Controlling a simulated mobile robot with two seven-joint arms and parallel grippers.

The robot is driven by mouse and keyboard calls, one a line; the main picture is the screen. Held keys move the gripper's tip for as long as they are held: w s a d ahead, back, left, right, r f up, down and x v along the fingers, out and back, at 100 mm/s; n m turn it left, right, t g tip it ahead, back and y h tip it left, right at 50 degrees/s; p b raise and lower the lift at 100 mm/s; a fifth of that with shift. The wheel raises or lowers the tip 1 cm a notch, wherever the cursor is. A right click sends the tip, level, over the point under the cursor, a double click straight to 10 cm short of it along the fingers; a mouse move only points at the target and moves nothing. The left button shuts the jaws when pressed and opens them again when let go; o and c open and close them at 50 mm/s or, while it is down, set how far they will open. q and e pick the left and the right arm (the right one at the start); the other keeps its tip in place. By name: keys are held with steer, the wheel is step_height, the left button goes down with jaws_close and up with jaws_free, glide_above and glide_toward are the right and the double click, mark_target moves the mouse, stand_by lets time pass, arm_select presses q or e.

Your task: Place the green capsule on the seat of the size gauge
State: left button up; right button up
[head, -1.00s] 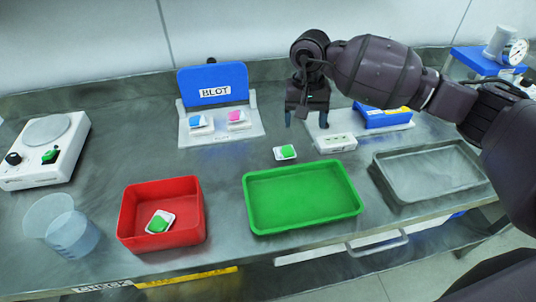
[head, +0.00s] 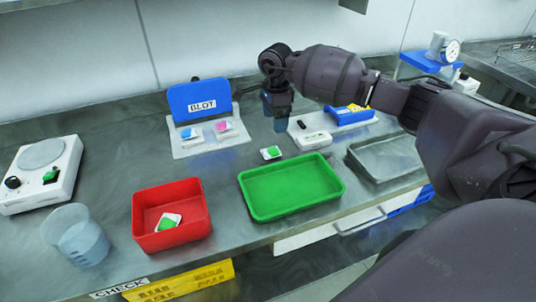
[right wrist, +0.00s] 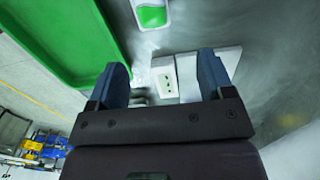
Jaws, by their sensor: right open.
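A green capsule on a small white tile (head: 271,152) lies on the bench just behind the green tray; it also shows at the top of the right wrist view (right wrist: 152,15). A second green piece on a white tile (head: 167,222) lies tilted in the red bin. A pale base plate bears a blue-and-yellow block (head: 349,114) and a white block with dark holes (head: 313,140); I take this to be the size gauge, but its seat is not clear. My right gripper (head: 278,122) is open and empty, pointing down behind the capsule. My left gripper is out of view.
The green tray (head: 293,212) and red bin (head: 142,239) stand along the front. A grey tray (head: 405,140) is at right. The BLOT stand (head: 186,103) holds blue and pink pieces. A beaker (head: 84,250) and a dial device (head: 70,165) are at left.

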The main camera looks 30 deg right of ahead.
glide_above(273, 149)
steer(key=f, duration=0.5)
steer(key=shift+w+d, duration=0.3)
steer(key=shift+d, duration=0.05)
steer(key=f, duration=0.5)
steer(key=shift+s+a, duration=0.35)
steer(key=shift+f, duration=0.25)
steer(key=c, duration=1.1)
steer(key=shift+o, duration=0.2)
steer(key=shift+r, duration=0.2)
